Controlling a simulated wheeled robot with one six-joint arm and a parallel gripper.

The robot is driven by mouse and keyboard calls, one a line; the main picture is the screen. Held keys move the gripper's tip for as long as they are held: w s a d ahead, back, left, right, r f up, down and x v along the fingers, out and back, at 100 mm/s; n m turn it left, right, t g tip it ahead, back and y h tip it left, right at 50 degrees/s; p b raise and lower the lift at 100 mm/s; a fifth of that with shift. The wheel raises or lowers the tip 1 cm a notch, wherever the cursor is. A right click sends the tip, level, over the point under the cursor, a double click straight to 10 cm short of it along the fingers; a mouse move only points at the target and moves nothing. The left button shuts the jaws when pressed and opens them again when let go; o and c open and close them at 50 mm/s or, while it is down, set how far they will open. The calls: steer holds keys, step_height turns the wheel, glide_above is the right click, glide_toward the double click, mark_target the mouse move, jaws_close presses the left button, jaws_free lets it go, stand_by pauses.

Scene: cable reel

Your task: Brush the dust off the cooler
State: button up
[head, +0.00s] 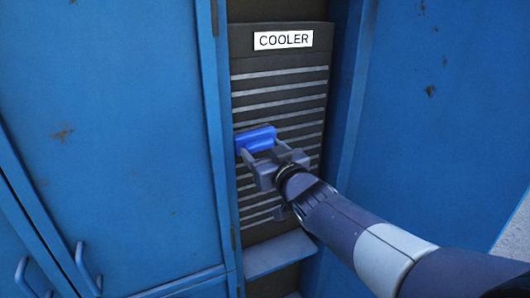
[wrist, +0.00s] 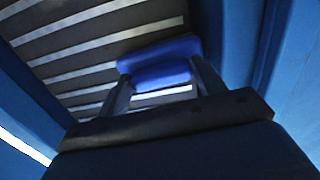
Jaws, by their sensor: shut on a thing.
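The cooler (head: 300,84) is a dark upright panel with several pale horizontal slats, set between blue cabinet walls. A white label (head: 283,40) at its top reads COOLER. My gripper (head: 262,150) is in front of the middle of the panel and is shut on a blue block-like brush (head: 258,138). In the wrist view the brush (wrist: 160,62) sits between the two fingers, with the slats behind it. I cannot tell whether the brush touches the slats. Its bristles are not visible. My arm hides part of the lower right slats. I cannot make out separate dust on the slats.
A blue cabinet door (head: 100,120) stands at the left and a blue panel (head: 440,110) at the right, both with worn spots. A blue ledge (head: 280,255) juts out below the cooler. Door handles (head: 85,268) show at the lower left.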

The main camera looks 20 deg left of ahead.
steer(key=shift+v, duration=3)
steer(key=shift+d, duration=0.15)
steer(key=shift+v, duration=1.35)
